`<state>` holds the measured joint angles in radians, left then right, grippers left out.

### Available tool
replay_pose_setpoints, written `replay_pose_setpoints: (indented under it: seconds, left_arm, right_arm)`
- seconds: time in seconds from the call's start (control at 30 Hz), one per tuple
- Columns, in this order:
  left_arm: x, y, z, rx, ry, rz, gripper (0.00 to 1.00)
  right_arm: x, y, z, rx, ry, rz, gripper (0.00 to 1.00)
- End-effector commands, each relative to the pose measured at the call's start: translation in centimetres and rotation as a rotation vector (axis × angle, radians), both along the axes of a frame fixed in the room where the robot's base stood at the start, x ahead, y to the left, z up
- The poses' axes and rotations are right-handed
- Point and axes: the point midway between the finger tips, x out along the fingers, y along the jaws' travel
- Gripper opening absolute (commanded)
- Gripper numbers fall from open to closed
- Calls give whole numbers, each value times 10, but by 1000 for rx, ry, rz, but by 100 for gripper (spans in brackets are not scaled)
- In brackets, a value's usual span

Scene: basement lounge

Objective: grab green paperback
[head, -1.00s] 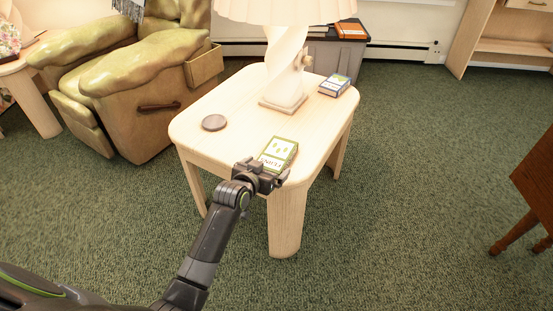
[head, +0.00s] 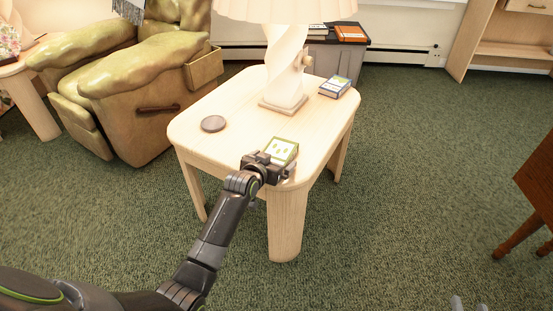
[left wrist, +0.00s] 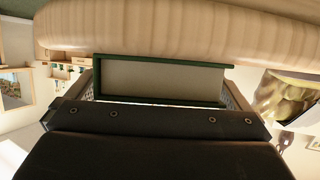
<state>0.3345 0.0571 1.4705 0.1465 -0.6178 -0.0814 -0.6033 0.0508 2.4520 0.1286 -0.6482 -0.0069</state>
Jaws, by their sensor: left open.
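The green paperback (head: 284,151) lies at the table's near corner, its pale cover with green edging facing up. My left gripper (head: 270,164) is at its near end, open, and hides that end in the head view. In the left wrist view the paperback (left wrist: 160,80) shows its pale page edge and green covers between my left gripper's two fingers (left wrist: 160,95). I cannot tell whether they touch it. Grey tips at the bottom right edge of the head view seem to belong to my right gripper (head: 469,305), mostly out of frame.
The light wooden table (head: 240,112) also holds a lamp (head: 284,70), a round dark coaster (head: 213,123) and a blue book (head: 334,87) farther back. An armchair (head: 140,90) stands at the left.

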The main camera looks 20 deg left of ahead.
Motion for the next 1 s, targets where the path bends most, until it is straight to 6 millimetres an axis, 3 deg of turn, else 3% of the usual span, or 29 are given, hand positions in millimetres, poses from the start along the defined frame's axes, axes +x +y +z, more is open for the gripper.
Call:
replay_pose_setpoints:
  seconds: [0.33,0.7,1.0]
  left_arm:
    - [2,0,-1,0,0,0,100]
    - [2,0,-1,0,0,0,53]
    - [2,0,1,1,-2,0,53]
  right_arm:
    - [3,-1,6,-8,-32,-1,36]
    - [3,-1,5,-8,-32,-1,36]
    - [2,0,4,-5,-21,-1,36]
